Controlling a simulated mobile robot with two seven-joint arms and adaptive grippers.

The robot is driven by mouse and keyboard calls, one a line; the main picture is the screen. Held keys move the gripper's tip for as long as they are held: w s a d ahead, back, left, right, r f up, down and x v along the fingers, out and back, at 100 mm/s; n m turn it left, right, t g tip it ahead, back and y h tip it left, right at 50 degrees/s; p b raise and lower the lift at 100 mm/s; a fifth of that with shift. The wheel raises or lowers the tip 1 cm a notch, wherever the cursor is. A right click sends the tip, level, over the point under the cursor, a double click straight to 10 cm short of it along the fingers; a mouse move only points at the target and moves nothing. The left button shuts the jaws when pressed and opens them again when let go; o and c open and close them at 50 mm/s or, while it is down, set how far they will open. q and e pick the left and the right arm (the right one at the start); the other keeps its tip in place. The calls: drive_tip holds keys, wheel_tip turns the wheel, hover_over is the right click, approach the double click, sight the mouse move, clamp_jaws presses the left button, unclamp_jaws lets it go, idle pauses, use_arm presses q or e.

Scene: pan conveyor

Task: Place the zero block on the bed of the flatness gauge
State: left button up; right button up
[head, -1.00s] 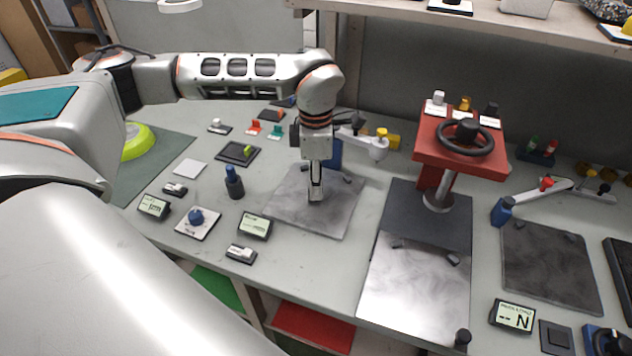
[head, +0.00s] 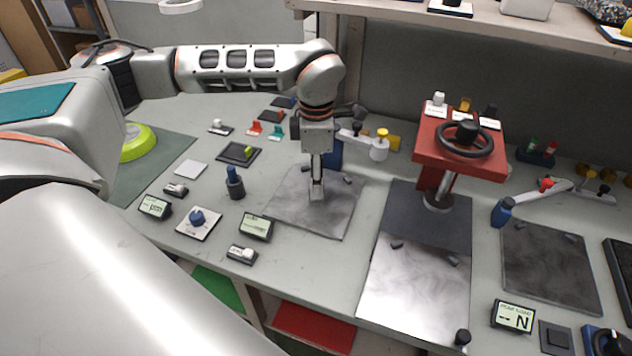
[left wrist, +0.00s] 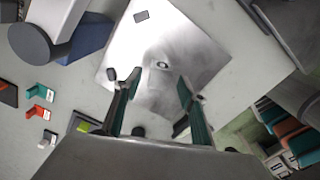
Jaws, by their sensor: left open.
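The flatness gauge's bed is a grey brushed metal plate (head: 285,208), with a blue post (head: 333,152) and a jointed white arm at its back edge. My left gripper (head: 316,188) points down over the middle of this plate. In the left wrist view its two fingers (left wrist: 156,82) are spread apart over the bright plate (left wrist: 205,62). A small mark like a ring or a zero (left wrist: 162,65) shows between and just beyond the fingertips. It seems to be on the metallic zero block, whose outline blends into the plate. Contact with the fingers cannot be told. My right gripper is not in view.
A red stand with a black handwheel (head: 465,138) rises right of the bed, with another metal plate (head: 415,290) in front. A dark blue-topped knob (head: 235,183) and small displays (head: 255,226) stand left of the bed. A second gauge plate (head: 548,270) lies at right.

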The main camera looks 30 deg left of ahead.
use_arm(q)
wheel_tip(320, 180, up, 10)
drive_tip(key=shift+r+p, duration=0.15)
drive_tip(key=shift+p, duration=0.3)
idle(0.4)
